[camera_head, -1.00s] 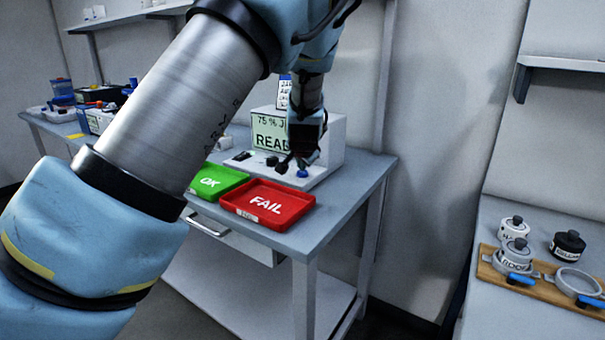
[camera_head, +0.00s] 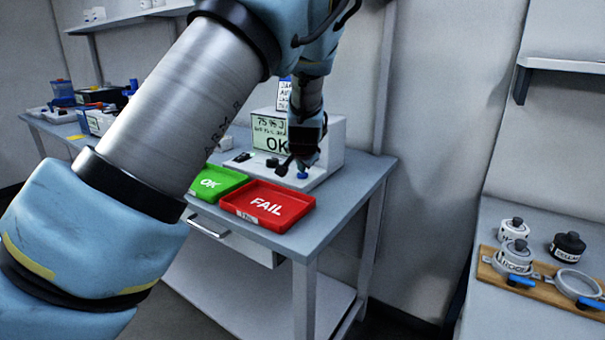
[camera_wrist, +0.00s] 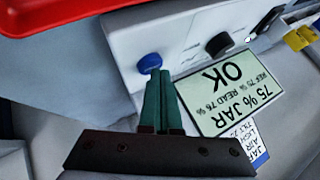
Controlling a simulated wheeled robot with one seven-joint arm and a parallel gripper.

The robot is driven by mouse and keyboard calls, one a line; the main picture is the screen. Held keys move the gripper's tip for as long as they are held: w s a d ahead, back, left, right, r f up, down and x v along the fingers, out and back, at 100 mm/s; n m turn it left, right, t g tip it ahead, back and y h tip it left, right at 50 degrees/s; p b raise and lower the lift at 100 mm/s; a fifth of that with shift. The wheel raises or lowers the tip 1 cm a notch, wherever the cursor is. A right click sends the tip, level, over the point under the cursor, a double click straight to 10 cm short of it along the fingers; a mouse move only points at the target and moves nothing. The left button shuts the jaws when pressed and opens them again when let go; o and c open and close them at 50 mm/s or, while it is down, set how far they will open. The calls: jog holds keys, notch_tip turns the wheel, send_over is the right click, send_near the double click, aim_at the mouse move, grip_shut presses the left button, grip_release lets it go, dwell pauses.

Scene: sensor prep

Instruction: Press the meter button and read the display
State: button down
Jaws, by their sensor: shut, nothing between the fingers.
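The white meter (camera_head: 331,146) stands on the grey bench. Its pale green display (camera_head: 269,130) reads "75 % J", cut off by my arm, with a large "OK" below. In the wrist view the same display (camera_wrist: 237,94) is upside down and shows "75 % JAR", a line that looks like "REF 75 % READ 76 %", and "OK". The round blue button (camera_head: 302,175) is on the meter's front base. My gripper (camera_wrist: 157,73) is shut and empty, its green fingertips right at the blue button (camera_wrist: 150,63). I cannot tell if they touch it.
A green OK tray (camera_head: 223,181) and a red FAIL tray (camera_head: 276,221) lie in front of the meter. A dark round part (camera_wrist: 219,43) sits on the meter's base. Jars stand on the right-hand bench (camera_head: 545,225).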

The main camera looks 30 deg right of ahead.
aim_at(301, 176)
jog(key=shift+r+p, duration=0.5)
jog(key=shift+r, duration=0.2)
notch_tip(301, 176, up, 5)
jog(key=p, duration=0.4)
dwell(0.6)
jog(key=s+a+f+n+g+y, duration=0.1)
jog(key=a+n+g, duration=0.15)
jog(key=a, duration=0.95)
jog(key=a+f+n+g+y, duration=0.1)
jog(key=a+n, duration=0.3)
jog(key=a, duration=0.7)
jog(key=s+a+n+g+y, duration=0.1)
jog(key=s+a+n+g, duration=0.2)
jog(key=s+a, duration=1.4)
jog(key=a+n, duration=0.3)
jog(key=a, duration=0.1)
jog(key=shift+s+r+y, duration=0.3)
jog(key=shift+s+r, duration=0.05)
jog(key=shift+r, duration=0.05)
